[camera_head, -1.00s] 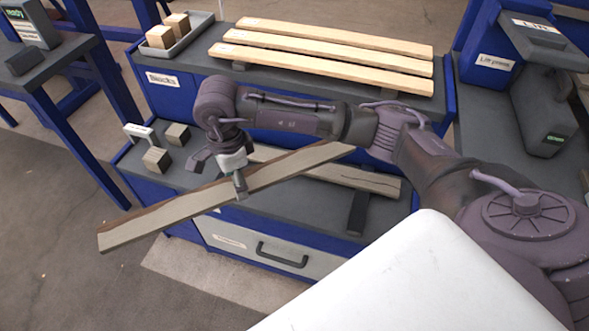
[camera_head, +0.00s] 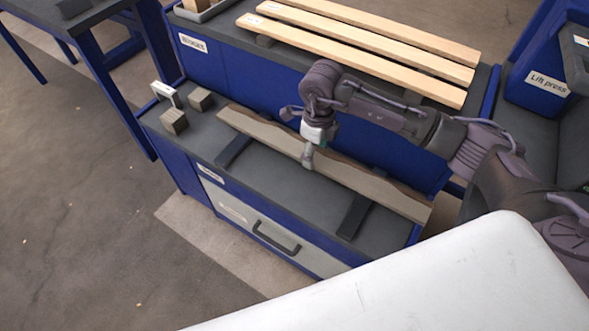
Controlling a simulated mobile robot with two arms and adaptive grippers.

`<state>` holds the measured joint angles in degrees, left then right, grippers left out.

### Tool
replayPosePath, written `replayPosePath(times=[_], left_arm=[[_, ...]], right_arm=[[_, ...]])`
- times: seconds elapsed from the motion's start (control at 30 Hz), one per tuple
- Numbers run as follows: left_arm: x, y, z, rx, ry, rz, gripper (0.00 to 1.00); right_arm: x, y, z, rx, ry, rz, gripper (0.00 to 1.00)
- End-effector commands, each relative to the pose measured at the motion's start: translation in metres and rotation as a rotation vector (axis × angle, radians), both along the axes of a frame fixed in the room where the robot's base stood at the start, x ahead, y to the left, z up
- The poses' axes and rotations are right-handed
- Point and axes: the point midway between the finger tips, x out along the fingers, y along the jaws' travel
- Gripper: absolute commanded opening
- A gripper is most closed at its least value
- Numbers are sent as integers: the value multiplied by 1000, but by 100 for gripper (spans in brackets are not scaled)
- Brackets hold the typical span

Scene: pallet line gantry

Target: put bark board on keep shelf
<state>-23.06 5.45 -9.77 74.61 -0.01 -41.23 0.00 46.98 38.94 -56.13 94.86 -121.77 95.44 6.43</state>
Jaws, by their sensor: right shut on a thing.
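The bark board (camera_head: 375,186) is a long grey-brown plank with a wavy dark bark strip along its far edge. My right gripper (camera_head: 308,160) is shut on it near its middle, from above. The board lies lengthwise over the lower dark grey shelf (camera_head: 275,200), above two black crossbars (camera_head: 353,216). I cannot tell whether it touches the bars. The shelf's small label (camera_head: 210,173) is too small to read, so I cannot confirm it is the keep shelf. My left gripper is not in view.
Two small wooden blocks (camera_head: 174,121) and a white handle-shaped item (camera_head: 165,93) stand at the shelf's left end. Pale planks (camera_head: 370,45) lie on the upper level behind. A drawer with a dark handle (camera_head: 277,238) is below. The lift press (camera_head: 548,84) stands at right.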

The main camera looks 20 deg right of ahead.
Motion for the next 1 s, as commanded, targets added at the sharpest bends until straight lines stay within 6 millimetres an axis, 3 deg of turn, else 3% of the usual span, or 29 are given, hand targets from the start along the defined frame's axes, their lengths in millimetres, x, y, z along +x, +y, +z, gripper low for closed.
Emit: replayPosePath(times=[0.1,0.3,0.47,0.73,1.0], left_arm=[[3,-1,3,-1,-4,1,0],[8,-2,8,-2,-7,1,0],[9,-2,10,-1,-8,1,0],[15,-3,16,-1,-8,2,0],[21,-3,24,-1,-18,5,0]], right_arm=[[5,30,-18,2,2,2,16],[12,59,-37,-1,1,0,16],[13,66,-43,-1,1,-1,16],[13,66,-78,-1,2,-1,16],[13,66,-81,-2,-1,0,16]])
